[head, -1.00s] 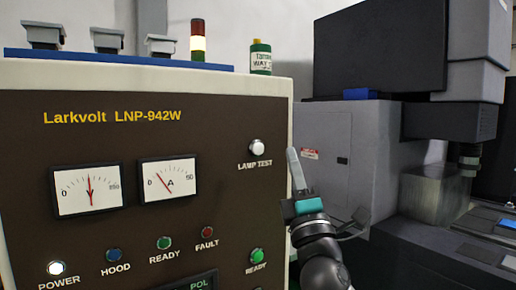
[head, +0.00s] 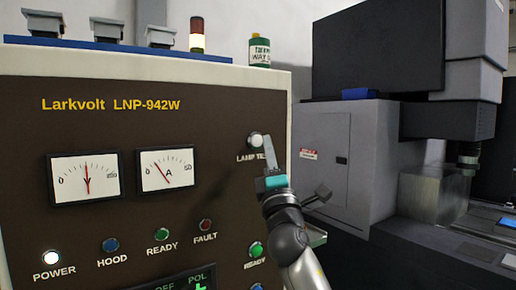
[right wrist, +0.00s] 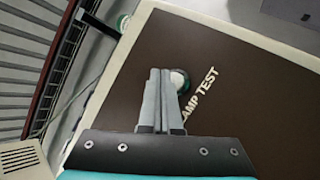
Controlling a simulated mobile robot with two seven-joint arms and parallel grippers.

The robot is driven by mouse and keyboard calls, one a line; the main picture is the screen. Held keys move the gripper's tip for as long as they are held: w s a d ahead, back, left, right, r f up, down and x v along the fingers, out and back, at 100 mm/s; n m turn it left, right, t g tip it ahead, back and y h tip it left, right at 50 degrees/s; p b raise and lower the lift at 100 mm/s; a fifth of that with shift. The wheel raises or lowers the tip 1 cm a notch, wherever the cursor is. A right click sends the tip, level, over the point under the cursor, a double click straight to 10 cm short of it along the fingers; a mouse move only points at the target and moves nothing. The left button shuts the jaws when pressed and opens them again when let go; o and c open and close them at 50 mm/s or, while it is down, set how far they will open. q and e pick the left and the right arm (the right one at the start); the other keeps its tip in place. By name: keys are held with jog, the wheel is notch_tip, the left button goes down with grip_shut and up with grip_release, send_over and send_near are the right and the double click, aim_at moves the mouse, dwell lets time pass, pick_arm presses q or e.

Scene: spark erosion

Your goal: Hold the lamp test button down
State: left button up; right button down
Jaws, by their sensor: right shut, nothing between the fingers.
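The lamp test button (head: 256,139) is a round white push button at the upper right of the dark Larkvolt panel. Its label below is partly covered by my right gripper (head: 269,140). That gripper is shut and empty, its fingertips just right of the button. In the right wrist view the shut fingers (right wrist: 160,73) lie beside the white button (right wrist: 178,80) and overlap its edge. I cannot tell whether they touch it. My left gripper is out of view.
The panel has two meters (head: 84,178), a lit white POWER lamp (head: 52,257), and HOOD, READY and FAULT indicators. A green READY button (head: 256,249) sits below the gripper. A grey machine (head: 350,150) stands to the right. A green-labelled bottle (head: 260,52) stands on top.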

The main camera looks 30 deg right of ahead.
jog(key=shift+w+y, duration=0.3)
jog(key=shift+w, duration=0.25)
dwell(1.5)
jog(key=shift+w+b, duration=0.4)
jog(key=shift+w+a+b, duration=0.1)
jog(key=shift+w+b, duration=0.25)
jog(key=shift+w, duration=0.1)
dwell(0.8)
jog(key=shift+s, duration=0.1)
dwell(1.9)
jog(key=shift+s+p, duration=0.5)
jog(key=shift+s, duration=0.25)
jog(key=shift+s, duration=0.1)
